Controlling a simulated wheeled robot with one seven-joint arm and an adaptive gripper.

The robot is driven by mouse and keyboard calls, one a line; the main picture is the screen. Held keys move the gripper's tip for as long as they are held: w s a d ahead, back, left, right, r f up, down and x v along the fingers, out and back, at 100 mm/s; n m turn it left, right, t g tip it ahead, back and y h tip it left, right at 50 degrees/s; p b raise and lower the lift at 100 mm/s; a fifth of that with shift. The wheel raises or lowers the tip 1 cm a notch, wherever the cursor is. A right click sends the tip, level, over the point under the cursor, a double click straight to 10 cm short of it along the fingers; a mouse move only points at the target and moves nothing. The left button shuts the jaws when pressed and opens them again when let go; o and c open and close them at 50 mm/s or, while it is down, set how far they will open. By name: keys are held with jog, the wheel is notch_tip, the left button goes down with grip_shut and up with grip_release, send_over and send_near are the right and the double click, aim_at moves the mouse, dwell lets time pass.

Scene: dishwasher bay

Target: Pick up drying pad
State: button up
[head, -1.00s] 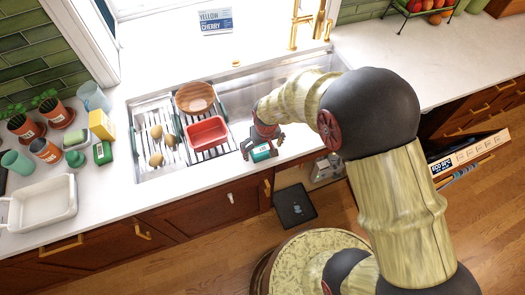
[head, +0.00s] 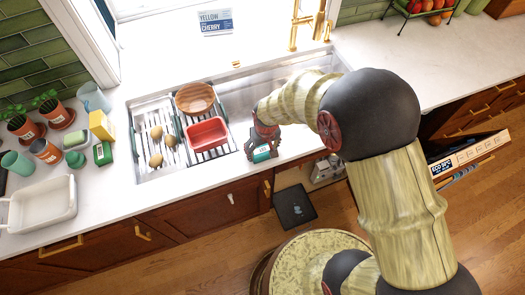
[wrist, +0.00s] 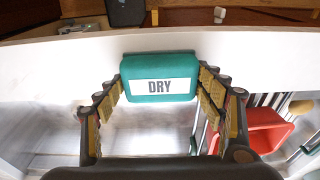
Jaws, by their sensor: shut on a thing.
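The drying pad (wrist: 160,68) is a teal block with a white label reading "DRY". In the wrist view it sits between the two fingers of my gripper (wrist: 160,88), which are shut on its left and right ends. In the head view the pad (head: 262,153) shows at the tip of my gripper (head: 263,147), at the front rim of the sink. I cannot tell whether the pad still touches the rim.
Pots, a yellow box (head: 102,125) and a white tray (head: 42,205) stand on the left counter. A dark bin (head: 294,206) is below.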

aim_at(262, 149)
jog(key=shift+r, duration=0.5)
notch_tip(262, 149, up, 2)
jog(key=shift+r, duration=0.1)
jog(key=s+d+r+p, duration=0.1)
jog(key=s+d+r, duration=0.3)
jog(key=s+r, duration=0.6)
jog(key=shift+s+p, duration=0.35)
jog(key=shift+s, duration=1.35)
jog(key=shift+f, duration=0.1)
jog(key=o, duration=0.7)
jog(key=c, duration=0.4)
